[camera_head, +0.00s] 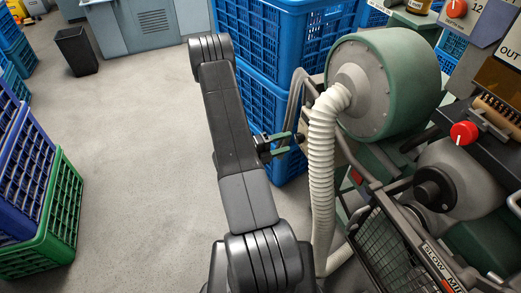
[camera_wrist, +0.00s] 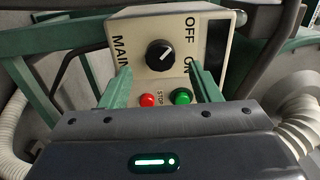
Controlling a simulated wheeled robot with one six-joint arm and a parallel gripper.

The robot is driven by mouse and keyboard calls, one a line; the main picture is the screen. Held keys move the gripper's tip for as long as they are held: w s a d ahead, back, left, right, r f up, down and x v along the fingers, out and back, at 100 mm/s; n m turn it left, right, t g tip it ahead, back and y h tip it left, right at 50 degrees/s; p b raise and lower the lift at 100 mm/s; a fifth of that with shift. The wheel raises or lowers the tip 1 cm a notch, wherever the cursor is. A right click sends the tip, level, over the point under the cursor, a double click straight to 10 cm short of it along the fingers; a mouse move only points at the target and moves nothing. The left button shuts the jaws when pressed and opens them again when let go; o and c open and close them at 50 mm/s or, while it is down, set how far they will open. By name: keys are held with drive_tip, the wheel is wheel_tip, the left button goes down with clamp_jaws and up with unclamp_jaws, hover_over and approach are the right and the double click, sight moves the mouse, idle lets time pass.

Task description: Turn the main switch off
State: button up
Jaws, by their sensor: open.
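The main switch (camera_wrist: 160,56) is a round black knob on a cream box (camera_wrist: 140,29) in the wrist view. Its white mark slants toward the upper right. The word OFF is at the knob's upper right and ON at its lower right; MAIN is on the left. My gripper (camera_wrist: 160,70) is open, with one green finger on either side of the knob and a gap to each. Contact is not visible. In the head view my gripper (camera_head: 289,144) reaches right beside the machine; the box is mostly hidden there.
A red STOP button (camera_wrist: 147,100) and a green button (camera_wrist: 182,97) sit below the knob, between the fingers. A ribbed white hose (camera_head: 322,170) hangs just right of my gripper. Blue crates (camera_head: 285,50) stand behind. The floor (camera_head: 130,150) to the left is clear.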

sight(296, 140)
drive_tip(key=v, duration=1)
drive_tip(key=shift+d+f, duration=0.1)
idle(0.3)
drive_tip(key=x, duration=1.3)
drive_tip(key=shift+w+d, duration=0.15)
drive_tip(key=shift+d, duration=0.1)
drive_tip(key=shift+a, duration=0.1)
